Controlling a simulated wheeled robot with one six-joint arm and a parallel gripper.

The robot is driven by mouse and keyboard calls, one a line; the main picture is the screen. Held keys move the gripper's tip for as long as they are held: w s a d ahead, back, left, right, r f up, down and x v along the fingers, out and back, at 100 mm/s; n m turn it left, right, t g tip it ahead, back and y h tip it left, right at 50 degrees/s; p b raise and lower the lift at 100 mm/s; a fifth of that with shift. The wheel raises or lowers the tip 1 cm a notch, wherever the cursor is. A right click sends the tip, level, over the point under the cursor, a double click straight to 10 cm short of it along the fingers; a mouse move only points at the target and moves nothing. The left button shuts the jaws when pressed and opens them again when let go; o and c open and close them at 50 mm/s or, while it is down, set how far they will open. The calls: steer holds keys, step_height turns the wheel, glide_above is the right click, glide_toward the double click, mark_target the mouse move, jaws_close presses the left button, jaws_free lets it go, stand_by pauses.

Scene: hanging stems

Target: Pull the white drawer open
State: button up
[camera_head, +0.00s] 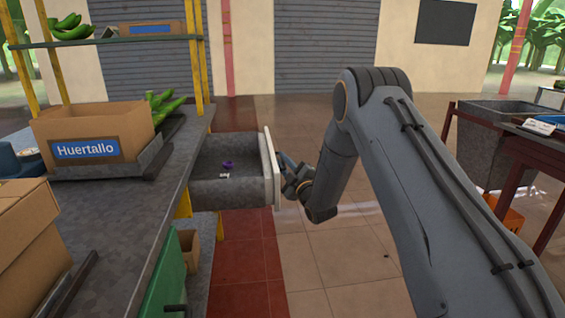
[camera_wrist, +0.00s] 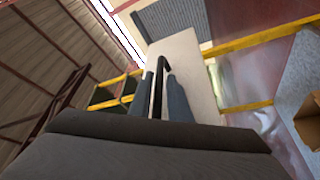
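The white drawer's white front panel (camera_head: 268,168) stands out from the shelf unit, and its grey box (camera_head: 215,190) shows behind it, pulled well open. A small purple item (camera_head: 228,164) and a small pale item (camera_head: 223,175) lie inside. My gripper (camera_head: 284,168) is at the outer side of the front panel, partly hidden by the panel's edge. In the wrist view, the white panel (camera_wrist: 188,62) lies ahead, and the dark handle (camera_wrist: 159,85) runs between my two grey fingers, which are closed on it.
The workbench (camera_head: 125,195) holds a box labelled Huertallo (camera_head: 90,135) and another cardboard box (camera_head: 30,240). A green panel (camera_head: 165,280) is below. Tiled floor (camera_head: 335,265) is clear right of the drawer. A grey bin (camera_head: 495,140) and table stand at the right.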

steer(key=v, duration=0.7)
steer(key=shift+s, duration=0.35)
steer(key=shift+d+f, duration=0.1)
steer(key=shift+d, duration=0.05)
